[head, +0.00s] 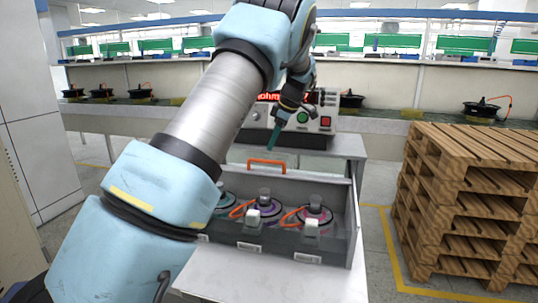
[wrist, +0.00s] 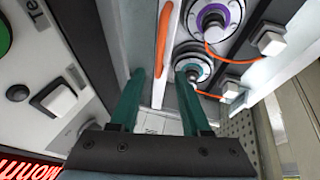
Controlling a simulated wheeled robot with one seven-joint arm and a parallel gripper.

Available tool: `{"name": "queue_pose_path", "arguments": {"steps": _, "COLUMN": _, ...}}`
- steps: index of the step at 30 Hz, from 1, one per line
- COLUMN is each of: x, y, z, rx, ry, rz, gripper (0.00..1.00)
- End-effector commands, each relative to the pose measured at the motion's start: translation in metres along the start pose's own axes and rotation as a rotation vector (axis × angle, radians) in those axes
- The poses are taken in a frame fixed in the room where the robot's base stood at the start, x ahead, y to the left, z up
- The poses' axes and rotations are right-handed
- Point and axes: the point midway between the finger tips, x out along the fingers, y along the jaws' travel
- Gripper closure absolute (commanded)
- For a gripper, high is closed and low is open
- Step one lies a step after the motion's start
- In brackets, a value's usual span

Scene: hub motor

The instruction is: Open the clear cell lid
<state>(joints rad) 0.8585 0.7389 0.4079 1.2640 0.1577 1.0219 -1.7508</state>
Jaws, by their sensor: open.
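The cell (head: 352,225) is a grey box with a clear lid (head: 325,176); the lid's panel is hard to make out and I cannot tell its exact angle. Its orange handle (head: 266,163) is at the back of the cell. My gripper (head: 271,146) is above the handle, fingers pointing down. In the wrist view my gripper (wrist: 160,73) is open and empty, with two green fingers apart. The handle (wrist: 163,40) shows lengthwise beyond the gap between the fingertips; I see no contact.
Hub motors with orange cables, such as the purple-ringed one (head: 265,207), sit inside the cell. A control box (head: 318,112) with green and red buttons stands behind it, close to my gripper. A stack of wooden pallets (head: 470,200) stands to the right.

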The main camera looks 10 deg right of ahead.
Motion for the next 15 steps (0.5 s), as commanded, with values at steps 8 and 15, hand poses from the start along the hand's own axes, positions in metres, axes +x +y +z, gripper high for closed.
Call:
{"name": "queue_pose_path", "arguments": {"steps": 8, "x": -0.034, "y": 0.0, "z": 0.001, "rx": 0.0, "ry": 0.0, "rz": 0.002, "gripper": 0.53}}
{"name": "queue_pose_path", "arguments": {"steps": 15, "x": -0.037, "y": 0.0, "z": 0.0, "rx": 0.0, "ry": 0.0, "rz": -0.001, "gripper": 0.53}}
